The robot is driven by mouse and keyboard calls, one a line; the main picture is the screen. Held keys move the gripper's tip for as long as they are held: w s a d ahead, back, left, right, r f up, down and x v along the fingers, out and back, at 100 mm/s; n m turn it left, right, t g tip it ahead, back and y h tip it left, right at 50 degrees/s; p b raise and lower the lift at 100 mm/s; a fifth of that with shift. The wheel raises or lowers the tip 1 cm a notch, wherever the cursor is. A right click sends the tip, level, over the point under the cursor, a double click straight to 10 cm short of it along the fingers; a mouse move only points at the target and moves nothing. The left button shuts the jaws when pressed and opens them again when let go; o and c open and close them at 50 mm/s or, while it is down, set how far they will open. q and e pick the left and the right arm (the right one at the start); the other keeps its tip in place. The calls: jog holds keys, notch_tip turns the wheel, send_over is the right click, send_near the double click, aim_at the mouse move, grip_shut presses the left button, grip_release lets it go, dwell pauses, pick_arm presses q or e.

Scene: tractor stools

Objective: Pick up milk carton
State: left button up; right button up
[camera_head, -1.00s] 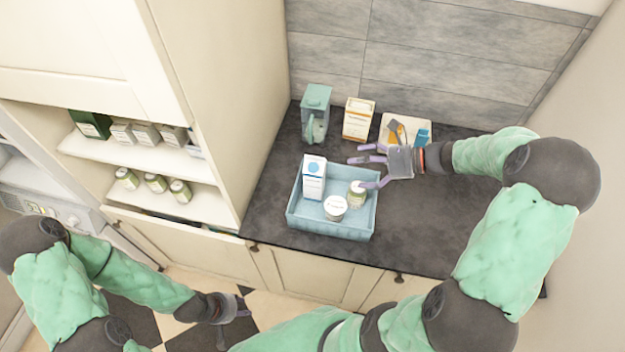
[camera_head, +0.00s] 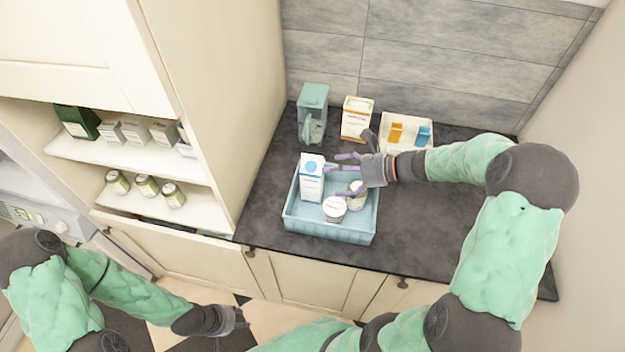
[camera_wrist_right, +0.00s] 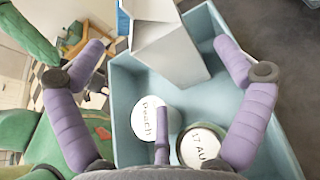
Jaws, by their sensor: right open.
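The milk carton (camera_head: 312,178), a white box with blue marks, stands upright in the left part of a light blue bin (camera_head: 330,232) on the dark counter. In the right wrist view the carton (camera_wrist_right: 168,48) stands ahead between my spread fingers. My right gripper (camera_head: 345,175) is open, just right of the carton and over the bin, apart from the carton as far as I can tell. It also shows in the right wrist view (camera_wrist_right: 160,60). My left gripper (camera_head: 240,320) is low at the left, in front of the cabinets; its jaw state is unclear.
A white-lidded tub (camera_head: 334,208) and a jar (camera_head: 357,195) share the bin. Behind stand a teal pitcher (camera_head: 312,112), an orange-and-white box (camera_head: 356,118) and a white holder (camera_head: 405,130). A tall cabinet borders the counter's left. The counter's right front is clear.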

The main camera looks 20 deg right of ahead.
aim_at(322, 176)
jog(key=b+x, duration=0.1)
jog(key=x, duration=0.2)
jog(key=shift+a+f, duration=0.1)
jog(key=shift+a, duration=0.4)
jog(key=shift+w+a+f, duration=0.15)
jog(key=shift+w+a, duration=0.2)
jog(key=c, duration=1.5)
